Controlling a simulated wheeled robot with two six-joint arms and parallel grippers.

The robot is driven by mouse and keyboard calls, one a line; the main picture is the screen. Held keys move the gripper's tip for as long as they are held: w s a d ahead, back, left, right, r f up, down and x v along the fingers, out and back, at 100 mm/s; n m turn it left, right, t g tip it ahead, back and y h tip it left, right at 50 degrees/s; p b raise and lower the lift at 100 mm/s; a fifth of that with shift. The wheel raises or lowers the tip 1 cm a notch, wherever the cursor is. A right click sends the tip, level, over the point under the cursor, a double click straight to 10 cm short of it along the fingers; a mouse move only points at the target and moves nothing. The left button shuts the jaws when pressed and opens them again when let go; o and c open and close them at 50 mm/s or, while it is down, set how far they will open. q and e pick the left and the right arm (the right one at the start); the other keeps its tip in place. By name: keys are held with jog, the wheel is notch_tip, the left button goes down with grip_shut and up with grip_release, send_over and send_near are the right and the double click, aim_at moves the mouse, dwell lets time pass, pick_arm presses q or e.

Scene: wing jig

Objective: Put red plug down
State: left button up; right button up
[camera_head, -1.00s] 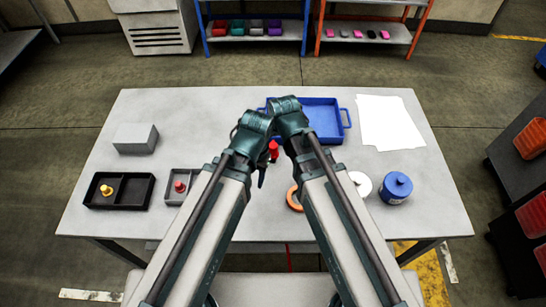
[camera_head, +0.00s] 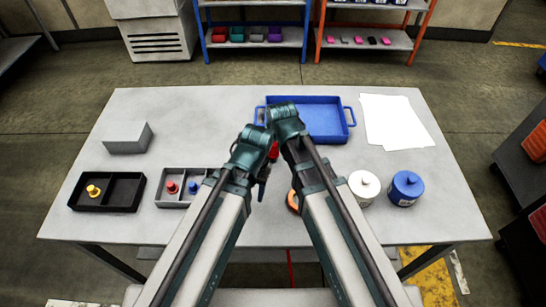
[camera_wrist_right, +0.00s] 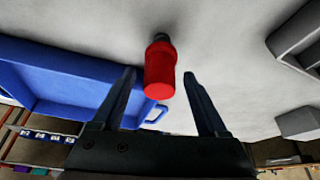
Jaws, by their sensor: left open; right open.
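A small red plug (camera_head: 172,187) stands in the left compartment of a grey two-part tray (camera_head: 171,204), with a blue plug (camera_head: 193,187) in the right compartment. Apart from it, a red cylinder with a dark narrow end (camera_wrist_right: 160,72) shows between the spread fingers of my right gripper (camera_wrist_right: 159,74); I cannot tell whether it touches them. It also shows between my arms in the head view (camera_head: 273,151). My left gripper (camera_head: 262,189) is open, its dark fingers pointing down right of the grey tray. My right fingers are hidden in the head view.
A black two-part tray (camera_head: 123,193) with a yellow plug (camera_head: 94,191) stands at left, a grey block (camera_head: 128,138) behind it. A blue tray (camera_head: 327,138) and white sheets (camera_head: 393,121) lie at the back.

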pick_arm(q)
notch_tip(320, 180, down, 3)
jog(key=shift+r+b, duration=0.1)
jog(key=shift+b, duration=0.8)
pick_arm(e)
jog(key=x, duration=0.3)
pick_arm(q)
jog(key=shift+r, duration=0.1)
pick_arm(e)
jog(key=shift+s+r, duration=0.1)
grip_shut()
